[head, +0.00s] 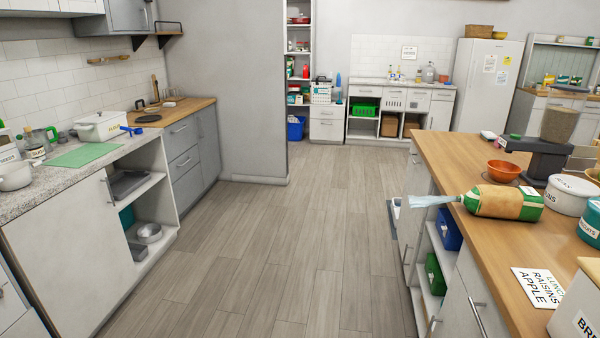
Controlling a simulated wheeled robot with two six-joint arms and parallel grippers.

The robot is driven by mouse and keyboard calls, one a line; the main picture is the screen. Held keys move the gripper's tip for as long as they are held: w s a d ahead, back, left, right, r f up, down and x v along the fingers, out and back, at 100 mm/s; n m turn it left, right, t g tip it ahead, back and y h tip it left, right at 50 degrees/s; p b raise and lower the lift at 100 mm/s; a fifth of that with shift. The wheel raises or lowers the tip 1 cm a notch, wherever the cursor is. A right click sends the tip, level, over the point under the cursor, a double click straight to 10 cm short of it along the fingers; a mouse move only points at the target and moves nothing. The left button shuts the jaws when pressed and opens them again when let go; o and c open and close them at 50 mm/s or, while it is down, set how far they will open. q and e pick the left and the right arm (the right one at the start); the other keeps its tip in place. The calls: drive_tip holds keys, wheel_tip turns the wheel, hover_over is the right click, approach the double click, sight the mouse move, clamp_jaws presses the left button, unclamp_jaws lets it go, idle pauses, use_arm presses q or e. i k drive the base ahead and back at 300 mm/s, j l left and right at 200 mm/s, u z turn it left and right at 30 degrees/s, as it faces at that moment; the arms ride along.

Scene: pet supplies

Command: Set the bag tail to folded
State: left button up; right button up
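The bag (503,202) lies on its side on the wooden counter at the right. It has a tan body with green ends and a label on its right end. Its tail (432,201), pale and translucent, sticks out to the left from the narrow end. The tail looks extended and slightly flared, and it reaches past the counter's left edge. Neither of my grippers shows in the head view.
The wooden counter (462,160) also bears an orange bowl (503,171), a dark dispenser (548,150), white and teal canisters, and a lettered card (537,287). Open shelves with blue and green bins are below. The wooden floor (290,240) between the counters is clear.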

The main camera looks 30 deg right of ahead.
sight(414, 201)
drive_tip(key=i+z, duration=0.25)
drive_tip(key=z, duration=0.2)
drive_tip(key=i+j+z, duration=0.1)
drive_tip(key=i+z, duration=0.15)
drive_tip(key=z, duration=0.25)
drive_tip(key=i+j+z, duration=0.15)
drive_tip(key=z, duration=0.3)
drive_tip(key=i+j+z, duration=0.3)
drive_tip(key=z, duration=0.15)
drive_tip(key=i+j+z, duration=0.4)
drive_tip(key=k+j, duration=0.05)
drive_tip(key=k, duration=0.05)
